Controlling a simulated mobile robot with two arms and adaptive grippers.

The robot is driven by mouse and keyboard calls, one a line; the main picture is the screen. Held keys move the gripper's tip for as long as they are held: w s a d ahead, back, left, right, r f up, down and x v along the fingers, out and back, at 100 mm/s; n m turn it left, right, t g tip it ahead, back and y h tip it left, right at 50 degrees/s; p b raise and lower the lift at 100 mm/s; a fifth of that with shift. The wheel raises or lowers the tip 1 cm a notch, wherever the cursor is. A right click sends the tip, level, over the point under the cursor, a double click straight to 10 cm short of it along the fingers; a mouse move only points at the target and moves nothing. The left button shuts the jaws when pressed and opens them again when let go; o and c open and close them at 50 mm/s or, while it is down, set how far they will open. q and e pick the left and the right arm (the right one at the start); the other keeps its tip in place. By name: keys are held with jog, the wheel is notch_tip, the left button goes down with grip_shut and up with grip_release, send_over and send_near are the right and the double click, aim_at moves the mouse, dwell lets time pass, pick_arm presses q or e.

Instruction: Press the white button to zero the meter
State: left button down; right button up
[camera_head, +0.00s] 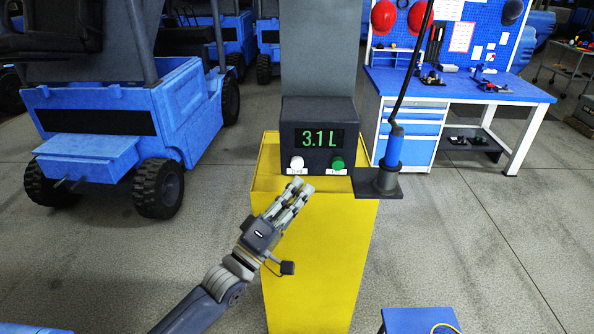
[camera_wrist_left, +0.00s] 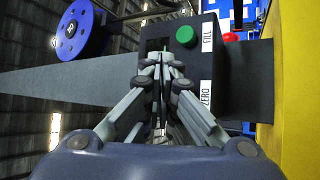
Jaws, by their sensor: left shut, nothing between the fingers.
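The dark meter box (camera_head: 318,112) stands on a yellow pedestal (camera_head: 318,245) and its display reads 3.1 L in green. On its front are the white button (camera_head: 297,163) at left and the green button (camera_head: 338,163) at right, each above a small label. My left gripper (camera_head: 301,184) is shut and empty, its fingertips just below and in front of the white button. I cannot tell whether they touch the box. In the left wrist view the closed fingers (camera_wrist_left: 165,68) hide the white button; the green button (camera_wrist_left: 185,36) and the FILL and ZERO labels show. My right gripper is out of view.
A blue cylinder with a black hose (camera_head: 393,145) stands on a dark bracket right of the meter. A blue vehicle (camera_head: 115,120) is at left. A blue workbench (camera_head: 455,85) is behind at right. A blue stool-like top (camera_head: 405,320) is at the bottom.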

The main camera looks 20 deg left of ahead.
aim_at(297, 163)
pick_arm(q)
jog(key=shift+w+a+b, duration=0.3)
jog(key=shift+w+b, duration=0.05)
jog(key=shift+w, duration=0.6)
jog(key=shift+w+a+b, duration=0.25)
jog(key=shift+w+b, duration=0.05)
jog(key=shift+w, duration=0.65)
jog(key=shift+w+a, duration=0.1)
jog(key=shift+w, duration=0.25)
jog(key=shift+w+a+r+b, duration=0.1)
jog(key=shift+w+a+b, duration=0.15)
jog(key=shift+w+b, duration=0.55)
dwell(1.0)
jog(key=shift+s, duration=0.1)
jog(key=shift+s+d+p, duration=0.2)
jog(key=shift+s+p, duration=0.2)
jog(key=shift+s, duration=0.15)
jog(key=shift+s+d+p, duration=0.15)
jog(key=shift+s+p, duration=0.25)
jog(key=shift+s, duration=0.15)
